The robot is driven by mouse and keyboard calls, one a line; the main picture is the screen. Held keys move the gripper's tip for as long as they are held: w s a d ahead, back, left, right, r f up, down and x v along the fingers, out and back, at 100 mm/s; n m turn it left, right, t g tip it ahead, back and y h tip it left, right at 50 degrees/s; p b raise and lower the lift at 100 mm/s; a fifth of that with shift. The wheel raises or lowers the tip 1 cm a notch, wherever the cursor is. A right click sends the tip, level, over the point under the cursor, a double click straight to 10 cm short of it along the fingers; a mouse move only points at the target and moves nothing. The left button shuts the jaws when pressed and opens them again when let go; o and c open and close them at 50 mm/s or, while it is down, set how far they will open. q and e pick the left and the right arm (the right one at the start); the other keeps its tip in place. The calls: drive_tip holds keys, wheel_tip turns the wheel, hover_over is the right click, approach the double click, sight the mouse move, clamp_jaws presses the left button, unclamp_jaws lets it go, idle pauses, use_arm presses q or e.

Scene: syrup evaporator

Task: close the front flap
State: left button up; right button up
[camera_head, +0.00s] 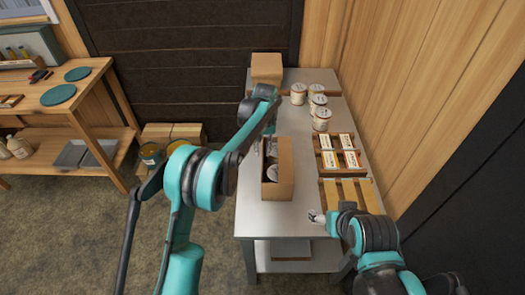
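An open cardboard box (278,191) stands on the metal table left of its middle. A tall cardboard panel rises along its right side. A light-coloured round can top (272,172) shows inside. I cannot clearly make out the front flap at the near end. My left gripper (267,148) points down at the far left part of the box; its fingers are small and partly hidden by my forearm, so their opening and any contact are unclear. My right gripper (316,217) is low at the right, apart from the box, near the wooden rack; its opening is unclear.
Several white labelled cans (321,119) stand at the table's back right. A wooden crate with cartons (338,160) and a slatted wooden rack (350,193) line the right edge. A closed carton (267,68) sits at the back. The metal tabletop (262,219) is bare in front of the box.

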use_arm(q)
clamp_jaws()
idle(0.3)
drive_tip(key=shift+d+f+y, duration=0.2)
drive_tip(key=shift+d+y, duration=0.3)
drive_tip(key=shift+y, duration=0.65)
drive_tip(key=shift+d+f+y, duration=0.2)
drive_tip(key=shift+d+y, duration=0.35)
drive_tip(key=shift+y, duration=0.55)
drive_tip(key=shift+d+f+y, duration=0.2)
drive_tip(key=shift+d+y, duration=0.3)
drive_tip(key=shift+y, duration=0.65)
unclamp_jaws()
